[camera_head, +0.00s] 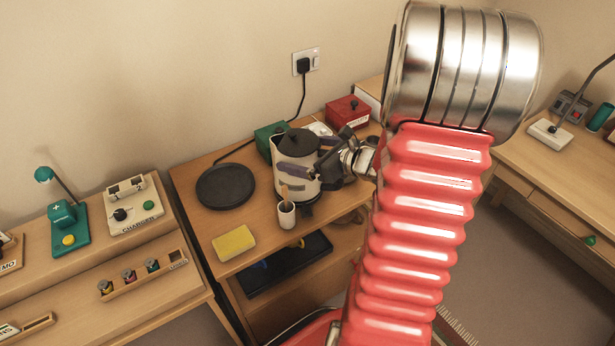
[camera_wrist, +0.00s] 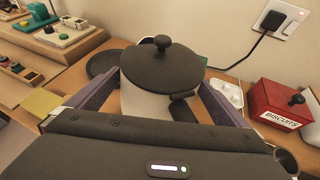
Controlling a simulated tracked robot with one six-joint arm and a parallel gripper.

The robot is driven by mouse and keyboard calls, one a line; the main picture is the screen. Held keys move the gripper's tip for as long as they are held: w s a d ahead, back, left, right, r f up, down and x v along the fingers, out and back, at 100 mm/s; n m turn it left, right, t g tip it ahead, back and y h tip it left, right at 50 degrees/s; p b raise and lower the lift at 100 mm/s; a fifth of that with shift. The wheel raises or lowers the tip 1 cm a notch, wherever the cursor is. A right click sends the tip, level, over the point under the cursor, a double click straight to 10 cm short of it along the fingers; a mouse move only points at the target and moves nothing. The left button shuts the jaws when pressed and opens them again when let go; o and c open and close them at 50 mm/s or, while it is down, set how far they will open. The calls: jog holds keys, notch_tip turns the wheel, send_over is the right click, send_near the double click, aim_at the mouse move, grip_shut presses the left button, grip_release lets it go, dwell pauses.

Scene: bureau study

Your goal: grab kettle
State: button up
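The kettle (camera_head: 283,158), pale with a black lid and knob, stands upright on the small wooden table. In the wrist view the kettle (camera_wrist: 140,104) is straight ahead, with its dark handle (camera_wrist: 183,108) facing me. My gripper (camera_head: 307,158) is at the kettle's right side in the head view. In the wrist view my gripper (camera_wrist: 160,88) has its two purple-padded fingers wide apart, one on each side of the kettle and handle. It is open; I cannot tell whether either pad touches the kettle. The kettle's lower part is partly hidden.
A round black plate (camera_head: 226,186), yellow sponge (camera_head: 234,243) and a cup with a brush (camera_head: 287,215) share the table. A green box (camera_head: 268,138) and red biscuit box (camera_head: 347,112) stand behind. A plugged cord (camera_head: 303,95) runs down the wall.

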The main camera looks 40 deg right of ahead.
jog(key=c, duration=1.6)
jog(key=shift+r, duration=0.1)
jog(key=shift+c, duration=0.2)
